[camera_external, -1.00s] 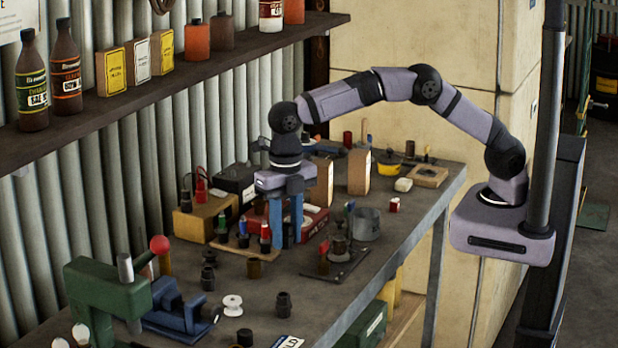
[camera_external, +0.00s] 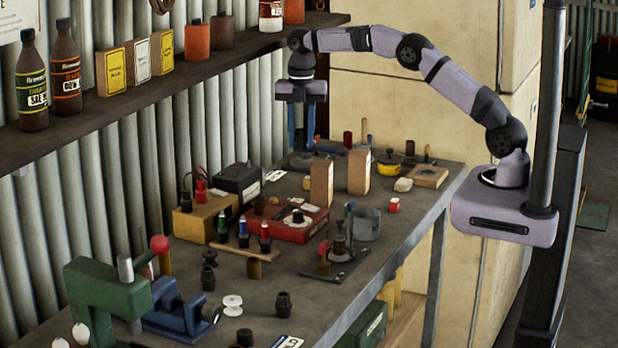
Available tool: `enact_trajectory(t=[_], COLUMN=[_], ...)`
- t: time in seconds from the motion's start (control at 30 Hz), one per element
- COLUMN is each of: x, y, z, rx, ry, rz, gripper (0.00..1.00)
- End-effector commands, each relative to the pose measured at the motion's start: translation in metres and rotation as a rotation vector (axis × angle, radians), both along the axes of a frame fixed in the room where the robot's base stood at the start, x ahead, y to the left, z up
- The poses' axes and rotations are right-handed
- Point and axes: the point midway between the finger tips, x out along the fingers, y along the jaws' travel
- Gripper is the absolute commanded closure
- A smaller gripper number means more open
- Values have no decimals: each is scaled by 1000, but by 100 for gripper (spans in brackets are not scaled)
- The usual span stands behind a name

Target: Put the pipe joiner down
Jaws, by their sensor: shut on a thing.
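Black fittings of a similar look stand on the bench, one at the front (camera_external: 283,303) and one further left (camera_external: 208,278). My gripper is well away from both.
Two wooden blocks (camera_external: 321,184) (camera_external: 359,172) stand upright near the gripper. A red case (camera_external: 285,222), a grey cup (camera_external: 365,225) and a yellow pot (camera_external: 389,164) are on the workbench (camera_external: 330,285). A shelf (camera_external: 180,80) runs along the wall at left. The bench's front middle has some bare room.

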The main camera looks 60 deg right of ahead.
Motion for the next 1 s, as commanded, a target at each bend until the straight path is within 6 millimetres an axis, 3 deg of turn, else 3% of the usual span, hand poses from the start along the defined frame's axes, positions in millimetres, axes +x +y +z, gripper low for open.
enact_trajectory(t=[0.03, 0.1, 0.3, 0.6, 1.0], x=[1, -1, -5, -14, -23], y=[-19, -37, -77, -73, -71], z=[6, 12, 31, 45, 45], rx=[0, 0, 0, 0, 0], ry=[-1, 0, -2, 0, 0], rz=[-41, -91, -263, -532, -786], gripper=[93, 93, 93, 93, 93])
